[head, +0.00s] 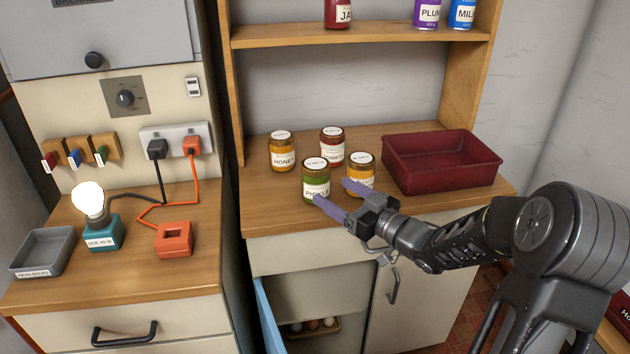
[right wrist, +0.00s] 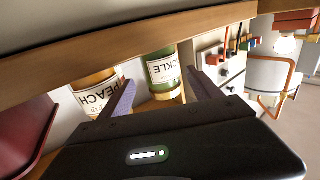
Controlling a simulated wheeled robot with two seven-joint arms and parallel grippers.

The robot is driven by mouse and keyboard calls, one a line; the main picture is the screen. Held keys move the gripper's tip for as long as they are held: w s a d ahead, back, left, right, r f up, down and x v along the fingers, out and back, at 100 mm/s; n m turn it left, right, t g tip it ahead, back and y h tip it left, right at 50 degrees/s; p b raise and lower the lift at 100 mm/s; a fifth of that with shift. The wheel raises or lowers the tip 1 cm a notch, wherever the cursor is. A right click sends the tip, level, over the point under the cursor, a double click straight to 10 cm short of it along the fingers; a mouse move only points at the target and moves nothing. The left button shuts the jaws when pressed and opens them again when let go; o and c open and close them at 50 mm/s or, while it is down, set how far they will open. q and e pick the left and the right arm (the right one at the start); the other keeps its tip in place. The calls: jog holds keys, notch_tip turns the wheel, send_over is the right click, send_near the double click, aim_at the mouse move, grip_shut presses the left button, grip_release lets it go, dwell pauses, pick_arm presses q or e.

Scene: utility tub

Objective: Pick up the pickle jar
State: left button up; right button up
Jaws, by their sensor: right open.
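The pickle jar (head: 315,178), green with a white label and white lid, stands upright on the wooden counter near its front edge. My right gripper (head: 331,191) is open and empty, reaching in from the right. One purple finger overlaps the jar's lower right in the head view; the other overlaps the peach jar (head: 361,168). In the right wrist view the pickle jar (right wrist: 163,72) shows between the two fingers (right wrist: 157,92), with the peach jar (right wrist: 95,92) just left of them. Whether a finger touches either jar is unclear. My left gripper is not in view.
A honey jar (head: 282,153) and a tomato jar (head: 331,142) stand close behind the pickle jar. A dark red tray (head: 440,175) sits to the right on the counter. A shelf (head: 370,33) with more containers is above. The counter left of the pickle jar is clear.

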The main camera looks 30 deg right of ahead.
aim_at(326, 188)
jog(key=x, duration=0.5)
jog(key=x, duration=0.5)
jog(key=shift+w+a+p, duration=0.1)
jog(key=shift+a+p, duration=0.05)
jog(key=shift+p, duration=0.25)
dwell(0.3)
grip_shut()
dwell(0.6)
